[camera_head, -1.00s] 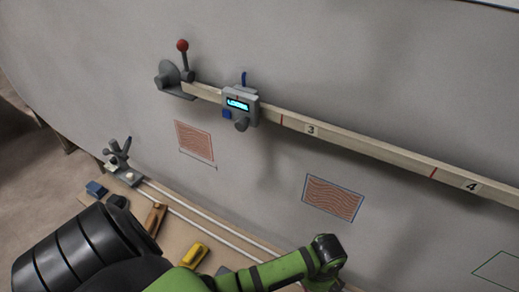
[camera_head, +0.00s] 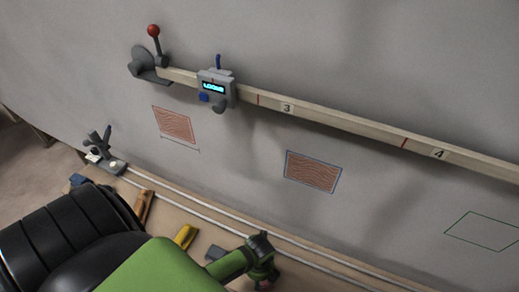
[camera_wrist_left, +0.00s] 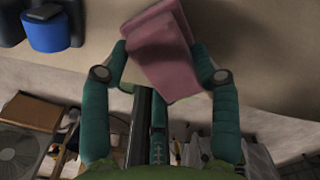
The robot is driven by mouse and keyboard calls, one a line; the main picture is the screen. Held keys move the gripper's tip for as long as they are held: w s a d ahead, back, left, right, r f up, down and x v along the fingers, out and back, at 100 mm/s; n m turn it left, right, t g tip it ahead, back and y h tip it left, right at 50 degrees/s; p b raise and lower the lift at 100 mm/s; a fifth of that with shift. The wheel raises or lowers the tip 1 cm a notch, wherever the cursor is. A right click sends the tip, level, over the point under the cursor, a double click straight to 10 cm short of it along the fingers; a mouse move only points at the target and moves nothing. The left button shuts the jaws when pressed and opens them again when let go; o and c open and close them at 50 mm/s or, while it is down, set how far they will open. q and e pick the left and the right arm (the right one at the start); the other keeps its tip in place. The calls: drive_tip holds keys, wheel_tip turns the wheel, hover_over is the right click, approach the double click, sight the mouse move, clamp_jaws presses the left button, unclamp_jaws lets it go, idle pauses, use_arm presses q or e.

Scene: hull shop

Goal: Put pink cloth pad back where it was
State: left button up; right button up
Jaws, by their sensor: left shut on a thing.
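The pink cloth pad (camera_wrist_left: 160,42) is between the two fingers of my left gripper (camera_wrist_left: 160,60) in the left wrist view. The gripper is shut on it, and the pad hangs as a folded, tilted sheet above a tan surface. In the head view my left arm comes in from the lower left. Only a small pinkish patch shows at its far end by the bottom edge, too small to identify. My right gripper is in neither view.
A tan bench (camera_head: 166,218) runs along the grey hull wall, holding a yellow block (camera_head: 186,236), a brown tool (camera_head: 143,205) and white rails. A wooden beam (camera_head: 335,118) with a digital gauge (camera_head: 214,88) is on the wall. A blue container (camera_wrist_left: 46,32) shows in the wrist view.

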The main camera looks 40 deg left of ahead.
use_arm(q)
drive_tip(key=shift+f, duration=0.35)
drive_tip(key=shift+f, duration=0.1)
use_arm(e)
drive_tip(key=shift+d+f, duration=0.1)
use_arm(q)
drive_tip(key=o, duration=1.1)
drive_tip(key=shift+c, duration=0.2)
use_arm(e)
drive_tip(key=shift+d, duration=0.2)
use_arm(q)
wheel_tip(320, 180, up, 12)
drive_tip(key=p, duration=0.1)
drive_tip(key=shift+p, duration=0.3)
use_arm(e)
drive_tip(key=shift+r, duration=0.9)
